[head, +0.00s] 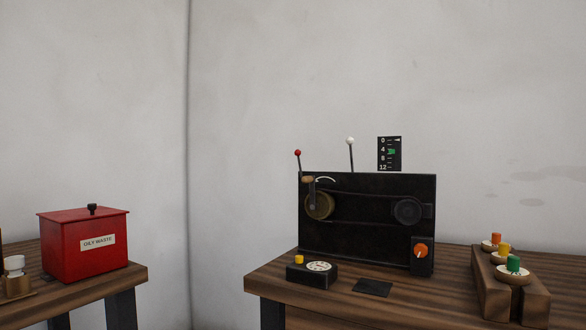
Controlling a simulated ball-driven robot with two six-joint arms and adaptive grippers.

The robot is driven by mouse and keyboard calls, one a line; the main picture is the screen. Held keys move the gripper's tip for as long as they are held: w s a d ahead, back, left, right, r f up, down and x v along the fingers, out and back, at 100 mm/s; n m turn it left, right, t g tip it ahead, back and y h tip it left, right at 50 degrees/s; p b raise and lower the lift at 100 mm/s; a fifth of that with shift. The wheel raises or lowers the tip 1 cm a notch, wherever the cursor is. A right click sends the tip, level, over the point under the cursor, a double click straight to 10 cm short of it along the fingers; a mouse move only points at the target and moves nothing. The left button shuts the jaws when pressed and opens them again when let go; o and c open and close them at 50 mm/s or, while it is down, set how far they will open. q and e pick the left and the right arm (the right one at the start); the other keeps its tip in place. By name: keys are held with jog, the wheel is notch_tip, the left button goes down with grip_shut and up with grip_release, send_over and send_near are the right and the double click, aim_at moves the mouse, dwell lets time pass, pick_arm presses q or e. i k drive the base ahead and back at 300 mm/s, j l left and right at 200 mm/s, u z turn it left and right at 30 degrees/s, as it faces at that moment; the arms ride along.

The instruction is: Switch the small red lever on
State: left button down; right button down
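The small red lever (298,158) is a thin dark rod with a red ball on top. It stands at the upper left corner of the black belt dynamo (365,235) and leans slightly left. A second lever with a white ball (350,146) rises from the top of the dynamo, near its middle. The dynamo's front has a brass pulley with a crank (318,205), a dark pulley (407,211) and an orange knob (421,250). Neither of my grippers shows in the head view.
The dynamo stands on a wooden table (350,312) with a small black box (312,277) in front. A wooden block (497,288) with coloured knobs is at right. A red oily waste bin (84,246) is on a separate left table. A gap lies between the tables.

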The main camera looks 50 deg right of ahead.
aim_at(298, 152)
jog(key=z, duration=1.1)
jog(key=i+z, duration=0.2)
jog(key=z, duration=0.2)
jog(key=i+z, duration=0.2)
jog(key=z, duration=0.2)
jog(key=i+j+z, duration=0.15)
jog(key=z, duration=0.25)
jog(key=i+j+z, duration=0.2)
jog(key=z, duration=0.2)
jog(key=i+j+z, duration=0.1)
jog(key=i+j, duration=0.25)
jog(key=j, duration=0.3)
jog(key=i+j+z, duration=0.15)
jog(key=j, duration=0.2)
jog(key=i+j+z, duration=0.1)
jog(key=i+j, duration=0.2)
jog(key=j, duration=0.4)
jog(key=i+z, duration=0.05)
